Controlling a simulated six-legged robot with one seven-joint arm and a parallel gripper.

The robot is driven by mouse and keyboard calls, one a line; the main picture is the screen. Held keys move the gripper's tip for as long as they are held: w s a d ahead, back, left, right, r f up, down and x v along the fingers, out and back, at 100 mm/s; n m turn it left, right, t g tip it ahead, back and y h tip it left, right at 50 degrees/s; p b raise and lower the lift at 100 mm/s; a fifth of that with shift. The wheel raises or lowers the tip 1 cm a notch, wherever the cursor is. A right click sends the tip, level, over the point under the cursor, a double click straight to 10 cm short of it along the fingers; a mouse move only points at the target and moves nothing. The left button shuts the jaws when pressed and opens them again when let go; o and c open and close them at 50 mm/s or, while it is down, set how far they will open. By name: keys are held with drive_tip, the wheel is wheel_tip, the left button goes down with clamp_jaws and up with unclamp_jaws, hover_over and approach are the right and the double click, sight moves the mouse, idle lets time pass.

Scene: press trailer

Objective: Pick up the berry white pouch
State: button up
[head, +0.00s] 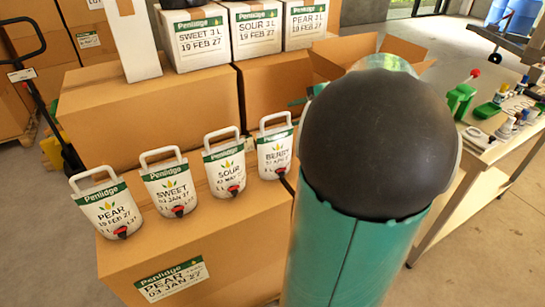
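The berry white pouch (274,152) stands at the right end of a row of white pouches on a cardboard box. It has a green band, a white handle on top and a red tap near its bottom, beside which a dark strip shows. My own arm, with a large black rounded joint and a teal link, fills the view just right of the pouch. It hides most of my gripper. A thin dark piece (287,182) by the pouch's lower right may be a finger of it. I cannot tell whether it touches the pouch or is open.
The pear pouch (107,208), sweet pouch (170,189) and sour pouch (225,170) stand to the left on the same box (225,245). Larger boxes (150,110) rise close behind, with white cartons (255,33) on top. A table (485,150) with small items is at right.

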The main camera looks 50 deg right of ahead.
sight(275, 115)
drive_tip(key=x, duration=0.9)
drive_tip(key=shift+w+d+f, duration=0.1)
drive_tip(key=shift+w+d, duration=0.1)
drive_tip(key=shift+w, duration=0.25)
drive_tip(key=shift+c, duration=0.5)
clamp_jaws()
idle(0.4)
